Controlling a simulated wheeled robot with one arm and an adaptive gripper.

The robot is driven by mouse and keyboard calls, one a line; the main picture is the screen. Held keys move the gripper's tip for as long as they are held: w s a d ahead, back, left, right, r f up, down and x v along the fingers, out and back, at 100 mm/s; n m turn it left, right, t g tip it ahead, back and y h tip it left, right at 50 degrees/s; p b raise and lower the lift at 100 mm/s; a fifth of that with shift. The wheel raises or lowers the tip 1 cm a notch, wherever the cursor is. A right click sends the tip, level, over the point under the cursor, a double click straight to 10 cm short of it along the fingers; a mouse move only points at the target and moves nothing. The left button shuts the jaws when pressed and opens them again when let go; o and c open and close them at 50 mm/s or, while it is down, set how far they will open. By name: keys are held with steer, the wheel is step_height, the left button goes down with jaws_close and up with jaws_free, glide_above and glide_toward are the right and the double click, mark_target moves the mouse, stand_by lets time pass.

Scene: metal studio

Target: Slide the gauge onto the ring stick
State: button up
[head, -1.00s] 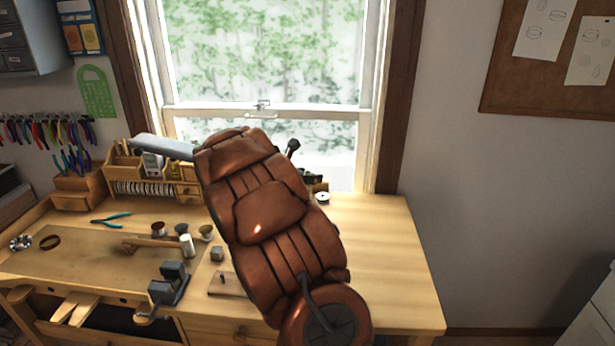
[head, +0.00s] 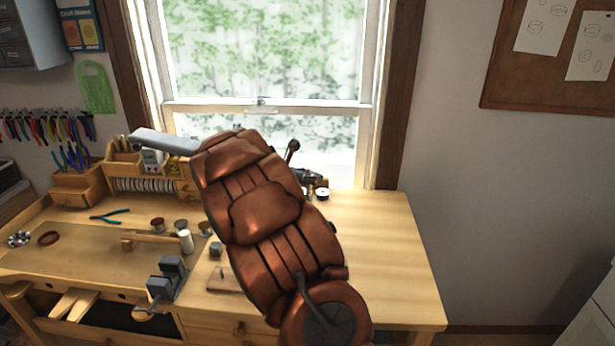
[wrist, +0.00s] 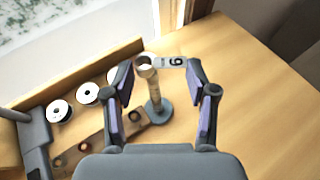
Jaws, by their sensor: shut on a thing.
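In the wrist view, my gripper (wrist: 159,66) is shut on the gauge (wrist: 172,62), a small grey tag marked 9 with a ring at its left end. The fingers hold it across its length, one at the ring end and one at the tag end. The ring stick (wrist: 154,92) is a tan upright rod on a round grey base. The gauge's ring overlaps the top of the stick in the picture; I cannot tell whether it is around the tip or just above it.
White spools (wrist: 88,93) stand left of the stick in the wrist view. A wooden block (wrist: 100,145) with small round things lies near it. The bench's right side (head: 385,250) is clear in the head view. A bench vise (head: 168,278) stands at the front, left of my arm.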

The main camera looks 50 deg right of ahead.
steer(key=shift+f, duration=0.65)
steer(key=shift+f, duration=0.1)
jaws_close()
steer(key=shift+f+b, duration=0.1)
steer(key=shift+b, duration=0.2)
steer(key=shift+o, duration=2)
jaws_free()
steer(key=shift+s+d, duration=0.15)
steer(key=shift+s, duration=0.05)
steer(key=shift+o, duration=1.2)
steer(key=shift+w, duration=0.1)
steer(key=shift+r, duration=0.2)
